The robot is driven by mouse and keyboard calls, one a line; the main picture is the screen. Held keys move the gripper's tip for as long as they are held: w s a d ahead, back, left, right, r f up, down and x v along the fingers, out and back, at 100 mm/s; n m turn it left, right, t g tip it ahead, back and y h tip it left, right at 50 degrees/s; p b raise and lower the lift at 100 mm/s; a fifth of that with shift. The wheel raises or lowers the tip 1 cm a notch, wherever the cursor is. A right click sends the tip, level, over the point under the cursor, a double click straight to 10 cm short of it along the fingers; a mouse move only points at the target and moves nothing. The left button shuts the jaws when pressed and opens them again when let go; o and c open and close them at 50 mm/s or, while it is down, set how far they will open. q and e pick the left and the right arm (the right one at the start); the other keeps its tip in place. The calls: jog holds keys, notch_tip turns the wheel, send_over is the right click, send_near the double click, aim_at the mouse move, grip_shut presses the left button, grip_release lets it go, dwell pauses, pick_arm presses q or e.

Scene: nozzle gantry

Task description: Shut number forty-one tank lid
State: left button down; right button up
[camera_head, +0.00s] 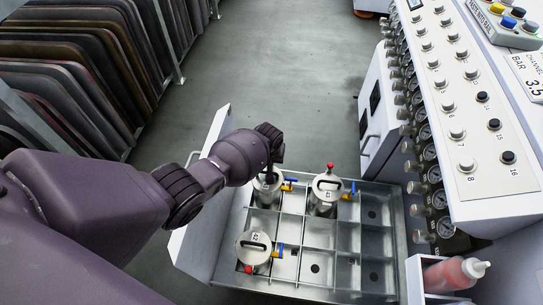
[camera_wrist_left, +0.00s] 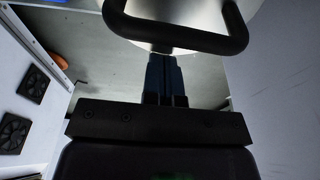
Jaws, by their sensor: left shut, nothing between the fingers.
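Three metal tanks with round lids and dark handles stand in a gridded tray (camera_head: 290,226). One tank (camera_head: 265,192) is at the back left, one (camera_head: 323,205) at the back middle, one (camera_head: 254,255) at the front left. Their number tags are too small to read. My left gripper (camera_head: 271,168) is at the back left tank's lid, partly hidden by my arm. In the left wrist view, the gripper (camera_wrist_left: 163,66) is shut and empty, its fingertips close to the black lid handle (camera_wrist_left: 170,42). I cannot tell if they touch. My right gripper is not in view.
A white control panel (camera_head: 470,110) with knobs and gauges stands at the right. A red bottle (camera_head: 450,274) sits in a holder at the lower right. A rack of dark sheets (camera_head: 75,70) is at the left. The floor (camera_head: 290,60) between is clear.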

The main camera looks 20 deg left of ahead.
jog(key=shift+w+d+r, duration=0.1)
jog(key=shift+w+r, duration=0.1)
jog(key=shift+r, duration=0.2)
pick_arm(q)
jog(key=shift+r, duration=0.3)
jog(key=r+p, duration=0.2)
jog(key=r, duration=0.1)
jog(key=r+p, duration=0.1)
jog(key=r, duration=0.1)
jog(key=shift+w+r+p, duration=0.15)
jog(key=shift+w+p, duration=0.15)
jog(key=shift+w, duration=0.05)
notch_tip(320, 180, up, 8)
jog(key=s+p, duration=0.1)
jog(key=p, duration=0.3)
jog(key=shift+s, duration=0.25)
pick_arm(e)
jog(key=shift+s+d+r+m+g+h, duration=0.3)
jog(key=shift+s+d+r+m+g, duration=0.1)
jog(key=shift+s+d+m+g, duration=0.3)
